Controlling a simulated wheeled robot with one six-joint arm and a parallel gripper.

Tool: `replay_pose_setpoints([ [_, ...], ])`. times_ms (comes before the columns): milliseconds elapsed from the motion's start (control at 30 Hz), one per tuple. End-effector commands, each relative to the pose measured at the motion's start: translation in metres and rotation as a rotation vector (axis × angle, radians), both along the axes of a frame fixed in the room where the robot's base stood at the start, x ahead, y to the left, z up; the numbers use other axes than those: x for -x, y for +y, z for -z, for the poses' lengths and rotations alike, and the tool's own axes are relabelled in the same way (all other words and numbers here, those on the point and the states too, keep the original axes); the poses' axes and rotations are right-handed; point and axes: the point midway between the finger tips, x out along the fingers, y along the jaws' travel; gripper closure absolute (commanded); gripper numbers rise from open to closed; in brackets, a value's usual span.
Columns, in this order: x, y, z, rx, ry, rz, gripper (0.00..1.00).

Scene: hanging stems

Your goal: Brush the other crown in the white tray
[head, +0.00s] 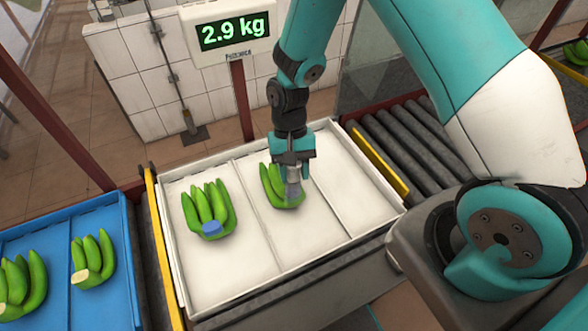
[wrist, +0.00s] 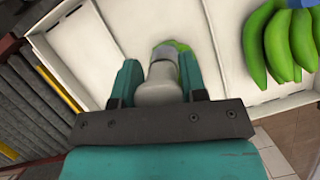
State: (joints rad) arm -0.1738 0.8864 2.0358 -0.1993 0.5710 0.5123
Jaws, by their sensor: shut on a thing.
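The white tray (head: 235,270) lies in front of me with two green banana clusters in it. The left cluster (head: 203,200) has a blue cap or patch (head: 211,227) on its crown; it also shows at the right of the wrist view (wrist: 258,52). The other cluster (head: 267,182) lies in the middle section. My gripper (head: 293,160) is above it, shut on a grey brush-like tool (head: 292,185) pointing down. The tool also shows between the teal fingers in the wrist view (wrist: 158,90). Its lower end is over or at this cluster's crown, hiding it; I cannot tell whether they touch.
A blue tray (head: 105,305) with more green bananas stands at the left. A scale display (head: 230,35) on a post reads 2.9 kg behind the tray. Grey rollers (head: 400,150) and a yellow rail (head: 378,160) run at the right. The white tray's right section is empty.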

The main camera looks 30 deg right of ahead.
Motion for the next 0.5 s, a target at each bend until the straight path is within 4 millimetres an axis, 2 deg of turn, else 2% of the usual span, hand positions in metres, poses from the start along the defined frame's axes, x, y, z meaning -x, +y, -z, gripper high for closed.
replay_pose_setpoints([
  [500,-0.0001,0.0000,0.0068,0.000,0.000,0.000,0.91],
])
